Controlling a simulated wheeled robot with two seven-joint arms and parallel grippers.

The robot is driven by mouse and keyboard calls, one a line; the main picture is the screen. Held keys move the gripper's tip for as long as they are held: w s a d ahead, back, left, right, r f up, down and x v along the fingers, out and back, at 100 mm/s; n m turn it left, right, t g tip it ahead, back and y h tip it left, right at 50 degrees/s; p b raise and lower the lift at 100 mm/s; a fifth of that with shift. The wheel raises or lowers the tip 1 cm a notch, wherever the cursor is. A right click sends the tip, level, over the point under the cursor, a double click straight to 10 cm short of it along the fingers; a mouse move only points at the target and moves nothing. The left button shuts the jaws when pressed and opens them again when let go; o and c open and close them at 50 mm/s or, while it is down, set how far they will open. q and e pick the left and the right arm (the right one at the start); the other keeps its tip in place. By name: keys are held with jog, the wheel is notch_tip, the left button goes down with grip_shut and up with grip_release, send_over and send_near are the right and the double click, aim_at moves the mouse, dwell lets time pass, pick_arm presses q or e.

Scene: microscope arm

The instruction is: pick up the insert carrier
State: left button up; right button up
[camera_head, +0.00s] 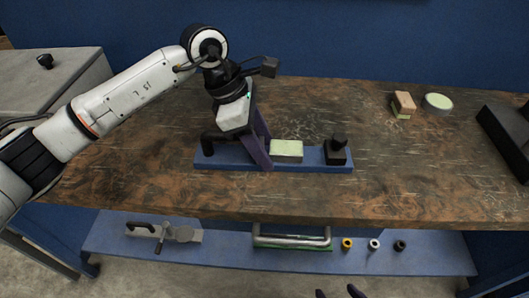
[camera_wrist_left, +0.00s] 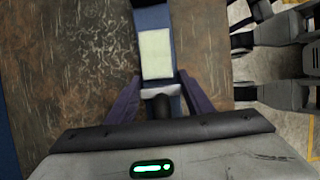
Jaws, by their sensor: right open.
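A long blue base plate (camera_head: 310,168) lies on the wooden table. It bears a pale green-topped block (camera_head: 286,150) in the middle, a black knobbed block (camera_head: 337,152) at the right end and a black bar-like part (camera_head: 211,142) at the left. I cannot tell for certain which part is the insert carrier. My left gripper (camera_head: 262,150) is low over the plate, left of the pale block. In the left wrist view its purple fingers (camera_wrist_left: 160,82) stand apart on either side of a black post (camera_wrist_left: 160,105). The fingertips of my right gripper (camera_head: 338,293) show at the bottom edge, apart.
A tan block (camera_head: 402,104) and a round pale-green-topped piece (camera_head: 437,103) stand at the back right, near a dark box (camera_head: 505,140). A blue lower shelf (camera_head: 215,262) holds a metal handle (camera_head: 290,241), a clamp-like tool (camera_head: 165,235) and three small rings. The table's front middle is clear.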

pick_arm(q)
jog(key=c, duration=0.4)
jog(key=shift+w+d+r, duration=0.1)
jog(key=shift+r, duration=0.1)
jog(key=shift+c, duration=1)
jog(key=shift+r, duration=0.1)
notch_tip(320, 180, up, 10)
jog(key=shift+b, duration=0.3)
jog(key=shift+f, duration=0.3)
